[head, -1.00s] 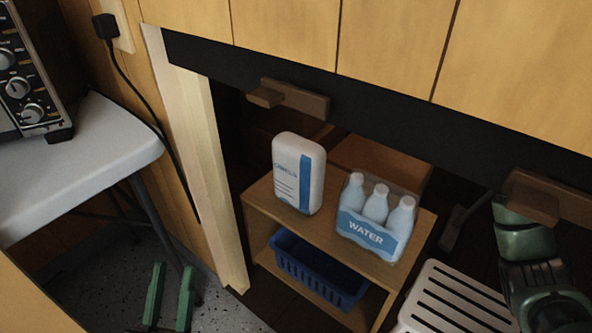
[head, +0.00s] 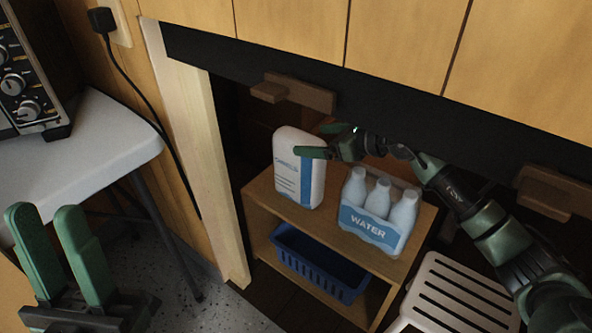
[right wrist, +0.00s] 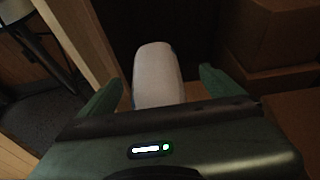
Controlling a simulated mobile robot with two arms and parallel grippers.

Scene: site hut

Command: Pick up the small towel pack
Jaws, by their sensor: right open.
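The towel pack (head: 292,177), white with a blue label and stripe, stands upright on the top board of a small wooden shelf unit (head: 258,200). My right gripper (head: 318,141) is open at the pack's upper right side, with one finger passing in front of its upper part. In the right wrist view the white pack (right wrist: 158,75) stands between the open fingers, nearer the left one; contact cannot be told. My left gripper (head: 45,212) is open and empty at the lower left, away from the shelf.
A water bottle pack (head: 367,232) stands right of the towel pack, below my right forearm. A blue basket (head: 318,270) sits on the lower board. A dark beam with wooden blocks (head: 300,92) overhangs the opening. A pale post (head: 200,150) borders it. A slatted stool (head: 455,290) stands right.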

